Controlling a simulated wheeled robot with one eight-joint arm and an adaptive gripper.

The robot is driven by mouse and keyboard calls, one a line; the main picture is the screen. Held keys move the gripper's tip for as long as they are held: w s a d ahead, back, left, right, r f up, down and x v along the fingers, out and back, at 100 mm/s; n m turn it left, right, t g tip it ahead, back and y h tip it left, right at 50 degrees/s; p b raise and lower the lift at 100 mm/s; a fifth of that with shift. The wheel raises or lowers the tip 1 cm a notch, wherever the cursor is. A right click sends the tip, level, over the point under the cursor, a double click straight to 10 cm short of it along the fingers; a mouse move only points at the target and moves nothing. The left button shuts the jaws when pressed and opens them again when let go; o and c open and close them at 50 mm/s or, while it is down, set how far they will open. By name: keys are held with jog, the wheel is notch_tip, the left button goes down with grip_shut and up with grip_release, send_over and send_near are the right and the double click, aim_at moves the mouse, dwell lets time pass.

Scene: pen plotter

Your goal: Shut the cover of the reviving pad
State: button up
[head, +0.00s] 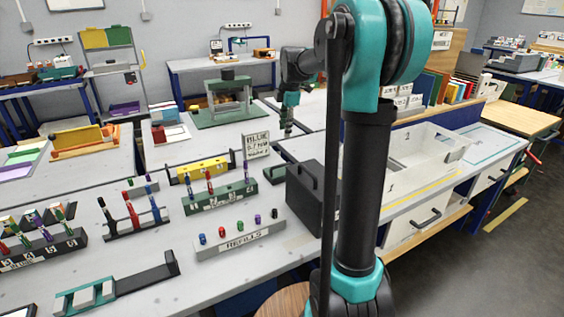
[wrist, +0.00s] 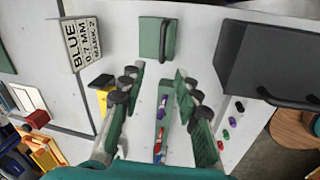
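A small dark green box (wrist: 152,36) with a dark handle along one side lies on the bench in the wrist view; it looks like the reviving pad, and I cannot tell how its cover stands. A dark green piece that may be the same box (head: 275,173) shows in the head view, partly hidden by the dark grey case. My gripper (head: 287,130) points down above the bench behind that piece. In the wrist view my gripper (wrist: 158,84) is open, its two green fingers well apart. Nothing is between the fingertips; the green box lies beyond them.
A dark grey case (head: 310,200) with a handle stands beside the green piece. A green pen rack (head: 230,201), a yellow holder (head: 205,171) and a refills block (head: 238,240) stand left of it. A sign (head: 256,145) reading BLUE 0.7 MM stands behind them.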

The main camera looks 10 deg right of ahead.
aim_at(282, 165)
jog(key=shift+n, duration=0.9)
jog(key=f, duration=0.5)
jog(key=w+f, duration=0.1)
jog(key=f, duration=0.4)
jog(key=w+f, duration=0.1)
jog(key=f, duration=0.5)
jog(key=shift+w+a, duration=0.2)
jog(key=shift+a, duration=0.2)
grip_shut()
